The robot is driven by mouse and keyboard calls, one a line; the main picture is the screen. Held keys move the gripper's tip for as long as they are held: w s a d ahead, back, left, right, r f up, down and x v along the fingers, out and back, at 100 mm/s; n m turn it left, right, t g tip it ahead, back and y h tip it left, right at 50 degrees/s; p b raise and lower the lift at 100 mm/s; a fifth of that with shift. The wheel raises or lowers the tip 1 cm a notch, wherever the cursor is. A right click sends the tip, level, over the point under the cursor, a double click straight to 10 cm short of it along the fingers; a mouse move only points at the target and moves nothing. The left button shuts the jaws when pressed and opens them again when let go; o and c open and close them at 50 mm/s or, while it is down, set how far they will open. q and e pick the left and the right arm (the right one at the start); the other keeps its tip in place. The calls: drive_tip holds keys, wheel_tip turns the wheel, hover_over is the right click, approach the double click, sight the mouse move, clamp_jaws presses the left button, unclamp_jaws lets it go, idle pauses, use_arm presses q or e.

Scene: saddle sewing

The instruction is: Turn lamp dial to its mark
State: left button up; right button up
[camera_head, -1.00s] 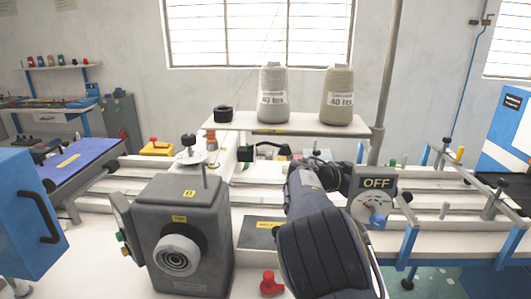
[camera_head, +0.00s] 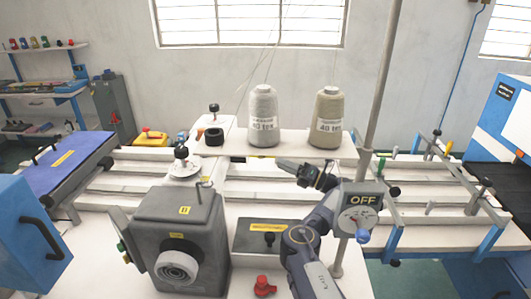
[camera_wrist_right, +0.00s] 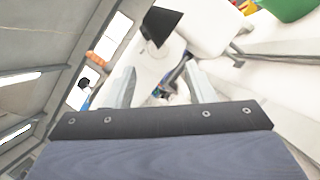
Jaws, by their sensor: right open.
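The lamp dial (camera_head: 356,219) has a white scale face and sits on a grey box under an OFF sign (camera_head: 363,200), at the right of the bench in the head view. A blue knob (camera_head: 362,236) sticks out at its lower edge. The exact pointer setting is too small to read. My right gripper (camera_head: 290,168) is up and left of the dial, apart from it and pointing left. Its two pale fingers are spread and empty in the right wrist view (camera_wrist_right: 160,85). My left gripper is not in view.
A tall grey pole (camera_head: 382,90) rises behind the dial. Two thread cones (camera_head: 264,118) stand on the raised shelf behind my gripper. A grey machine head (camera_head: 180,235) stands left of my arm. A red knob (camera_head: 264,287) is on the bench front.

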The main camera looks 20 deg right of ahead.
drive_tip(key=p+x, duration=0.1)
drive_tip(key=x, duration=0.6)
drive_tip(key=shift+a+p, duration=0.15)
drive_tip(key=shift+p, duration=0.15)
drive_tip(key=shift+w+r, duration=0.1)
drive_tip(key=shift+c, duration=0.3)
